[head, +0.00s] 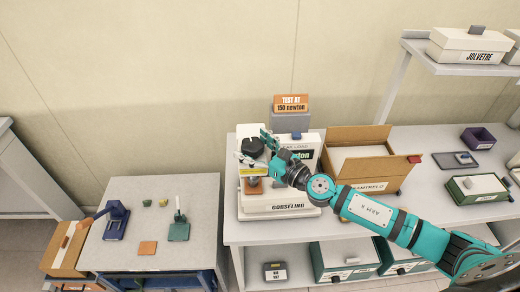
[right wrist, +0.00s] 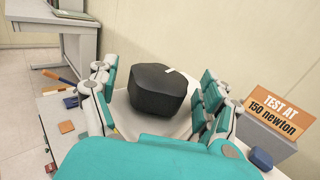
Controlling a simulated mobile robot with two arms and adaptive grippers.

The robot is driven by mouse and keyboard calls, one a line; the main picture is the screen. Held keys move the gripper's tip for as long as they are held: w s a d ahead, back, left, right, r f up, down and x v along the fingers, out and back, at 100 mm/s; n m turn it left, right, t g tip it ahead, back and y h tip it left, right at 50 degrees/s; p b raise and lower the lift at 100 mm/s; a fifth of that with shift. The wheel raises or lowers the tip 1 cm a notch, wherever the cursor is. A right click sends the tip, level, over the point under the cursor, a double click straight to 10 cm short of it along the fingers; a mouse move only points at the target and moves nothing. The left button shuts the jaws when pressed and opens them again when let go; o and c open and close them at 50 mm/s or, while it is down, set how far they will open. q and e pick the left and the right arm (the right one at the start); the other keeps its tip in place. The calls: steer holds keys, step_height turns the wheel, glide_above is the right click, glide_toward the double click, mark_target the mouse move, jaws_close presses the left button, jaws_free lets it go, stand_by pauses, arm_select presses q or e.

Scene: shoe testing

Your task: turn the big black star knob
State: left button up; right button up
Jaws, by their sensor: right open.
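The big black star knob (head: 252,146) sits on top of the white testing machine (head: 283,205) in the head view. My right gripper (head: 268,143) reaches in from the right at the knob. In the right wrist view the right gripper (right wrist: 159,75) is open, with its teal and grey fingers on both sides of the knob. A gap shows between the knob and the fingers. My left gripper is not in view.
An orange "TEST AT 150 newton" sign (head: 291,103) stands on a grey block behind the machine. An open cardboard box (head: 371,138) stands close on the machine's right. A lower side table (head: 197,190) with small tools is at the left. The wall behind is bare.

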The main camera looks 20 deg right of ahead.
steer(key=v, duration=1.2)
steer(key=shift+f, duration=0.1)
stand_by(0.5)
